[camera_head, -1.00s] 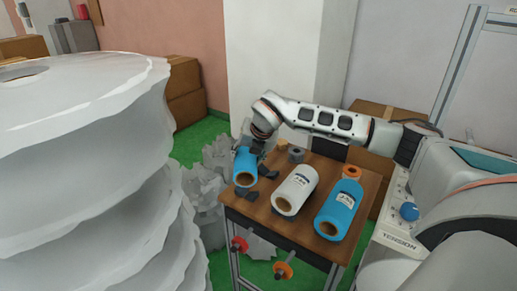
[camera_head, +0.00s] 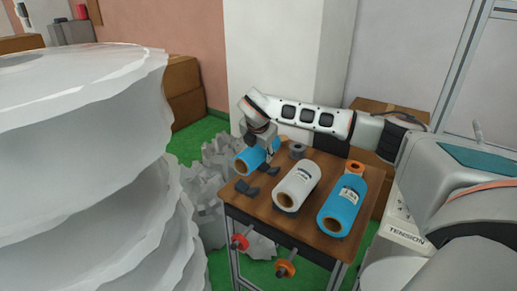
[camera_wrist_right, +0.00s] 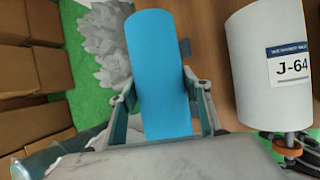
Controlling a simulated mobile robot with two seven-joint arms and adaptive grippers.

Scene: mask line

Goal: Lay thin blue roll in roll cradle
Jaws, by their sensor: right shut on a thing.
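The thin blue roll (camera_head: 249,158) is in my right gripper (camera_head: 268,146), tilted, over the left back part of the wooden table (camera_head: 262,210). In the right wrist view the blue roll (camera_wrist_right: 160,75) lies between the two fingers, which close on it from both sides. Dark cradle-like blocks, likely the roll cradle (camera_head: 246,188), sit on the table in front and to the right of the roll. The roll appears apart from them. In the wrist view a small dark piece shows beside the roll, mostly hidden. My left gripper is not in view.
A white roll (camera_head: 296,187) and a thicker blue roll (camera_head: 342,205) lie to the right on the table. A grey core (camera_head: 297,151) and an orange ring (camera_head: 354,168) are behind them. Large white rolls (camera_head: 80,120) fill the left foreground.

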